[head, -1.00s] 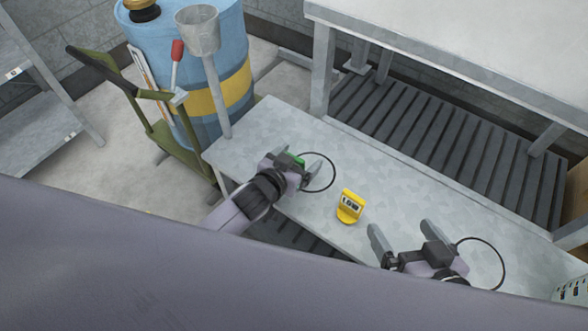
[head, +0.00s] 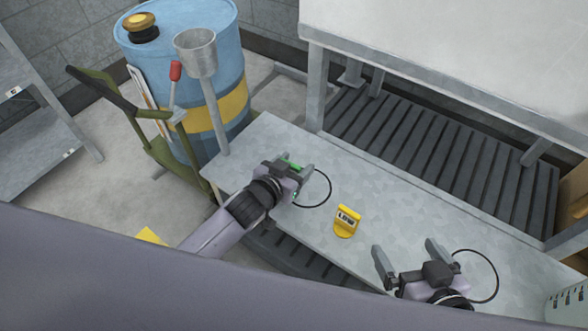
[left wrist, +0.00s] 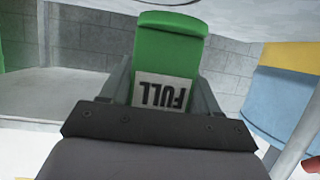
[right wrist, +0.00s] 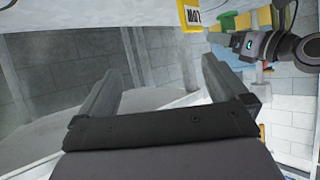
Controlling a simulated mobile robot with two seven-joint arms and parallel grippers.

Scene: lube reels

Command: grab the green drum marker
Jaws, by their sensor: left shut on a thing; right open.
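The green drum marker (left wrist: 170,55) is between the fingers of my left gripper in the left wrist view, with a white label reading FULL, upside down there. In the head view only small green parts of it (head: 291,163) show; the gripper hides the rest. My left gripper (head: 299,177) is shut on it over the left half of the grey bench; whether the marker touches the bench I cannot tell. My right gripper (head: 406,250) is open and empty at the bench's right front. A yellow marker (head: 347,221) reading LOW stands on the bench between the two grippers.
The grey bench (head: 262,135) has free room behind the yellow marker. A metal cup on a post (head: 196,50) stands before the drum. A larger table (head: 450,60) is behind.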

